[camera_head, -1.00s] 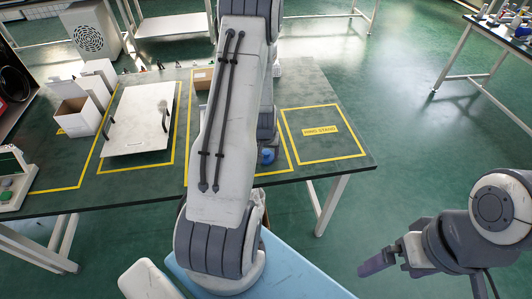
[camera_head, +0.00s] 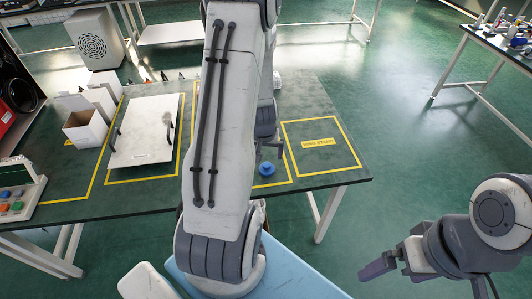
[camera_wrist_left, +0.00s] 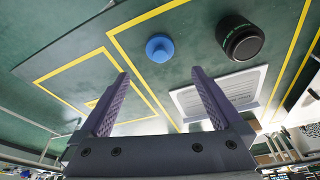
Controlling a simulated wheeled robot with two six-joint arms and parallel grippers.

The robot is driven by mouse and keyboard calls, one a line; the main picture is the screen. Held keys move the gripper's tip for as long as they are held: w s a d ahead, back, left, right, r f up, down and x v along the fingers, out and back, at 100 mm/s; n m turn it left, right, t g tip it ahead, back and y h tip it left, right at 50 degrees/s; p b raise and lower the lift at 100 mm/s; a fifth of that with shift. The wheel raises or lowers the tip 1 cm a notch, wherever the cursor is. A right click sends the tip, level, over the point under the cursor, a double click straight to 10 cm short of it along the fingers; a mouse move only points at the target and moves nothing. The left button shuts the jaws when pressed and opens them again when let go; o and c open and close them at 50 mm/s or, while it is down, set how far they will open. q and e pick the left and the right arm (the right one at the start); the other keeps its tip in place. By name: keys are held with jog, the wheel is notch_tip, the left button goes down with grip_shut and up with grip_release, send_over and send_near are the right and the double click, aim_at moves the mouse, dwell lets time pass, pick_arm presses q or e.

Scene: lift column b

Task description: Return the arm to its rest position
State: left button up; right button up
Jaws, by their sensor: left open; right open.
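My left arm (camera_head: 217,130) rises through the middle of the head view and hides part of the bench. My left gripper (camera_head: 268,146) shows partly beside it, above the bench. In the left wrist view, the left gripper (camera_wrist_left: 157,98) has its two purple fingers wide apart with nothing between them. A round blue object (camera_head: 267,169) stands on the bench near it; it also shows in the wrist view (camera_wrist_left: 160,47), apart from the fingers. My right gripper (camera_head: 378,268) hangs over the floor at the lower right, empty and clear of the bench.
The green bench (camera_head: 330,182) has yellow-taped zones; the right one, with a yellow label (camera_head: 318,143), is bare. A white board (camera_head: 143,132) and open white box (camera_head: 84,130) stand left. The wrist view shows a black cylinder (camera_wrist_left: 241,40) and white panel (camera_wrist_left: 238,87).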

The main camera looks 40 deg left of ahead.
aim_at(266, 166)
pick_arm(q)
jog(key=shift+v, duration=0.8)
pick_arm(e)
jog(key=shift+r, duration=0.55)
pick_arm(q)
jog(key=shift+f, duration=0.1)
pick_arm(e)
jog(key=shift+f, duration=0.15)
pick_arm(q)
jog(key=b+x, duration=0.5)
jog(key=x, duration=0.3)
jog(key=shift+f, duration=0.25)
jog(key=b+x, duration=0.1)
jog(key=x, duration=0.3)
jog(key=shift+f, duration=0.25)
notch_tip(266, 166, up, 4)
jog(key=shift+r+p, duration=0.2)
jog(key=shift+p, duration=0.65)
pick_arm(e)
notch_tip(266, 166, down, 4)
jog(key=shift+f, duration=0.2)
